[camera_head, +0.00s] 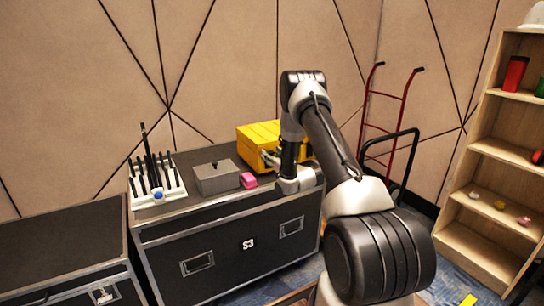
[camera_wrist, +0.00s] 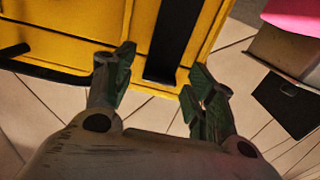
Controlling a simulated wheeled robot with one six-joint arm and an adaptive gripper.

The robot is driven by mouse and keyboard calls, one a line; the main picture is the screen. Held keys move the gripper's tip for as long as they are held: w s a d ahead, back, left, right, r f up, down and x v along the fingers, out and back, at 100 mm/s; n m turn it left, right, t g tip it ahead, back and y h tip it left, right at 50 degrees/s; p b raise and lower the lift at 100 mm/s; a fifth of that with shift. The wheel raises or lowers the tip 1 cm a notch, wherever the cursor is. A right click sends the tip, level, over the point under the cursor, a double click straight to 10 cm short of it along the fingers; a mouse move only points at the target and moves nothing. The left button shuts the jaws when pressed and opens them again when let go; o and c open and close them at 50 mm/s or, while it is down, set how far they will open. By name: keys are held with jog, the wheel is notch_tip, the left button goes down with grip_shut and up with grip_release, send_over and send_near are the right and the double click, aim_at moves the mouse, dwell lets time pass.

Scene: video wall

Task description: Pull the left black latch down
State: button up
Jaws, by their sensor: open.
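The yellow case (camera_head: 258,135) stands on the black flight case, partly hidden behind my arm. In the wrist view its yellow face (camera_wrist: 100,30) fills the top left. A black latch (camera_wrist: 172,40) on that face shows between my fingertips. My gripper (camera_wrist: 158,80) is open, with one green-grey finger on each side of the latch's lower end. I cannot tell whether a finger touches it. Another black strip (camera_wrist: 45,72) runs along the case's edge at the left. In the head view my gripper (camera_head: 270,158) is at the case's front, small and partly hidden.
A white rack with black tools (camera_head: 157,190) is farther left. The black flight case (camera_head: 250,245) carries them all. A red hand truck (camera_head: 385,110) and wooden shelf (camera_head: 470,205) are right.

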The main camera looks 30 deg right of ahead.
jog(key=shift+w, duration=0.1)
grip_shut()
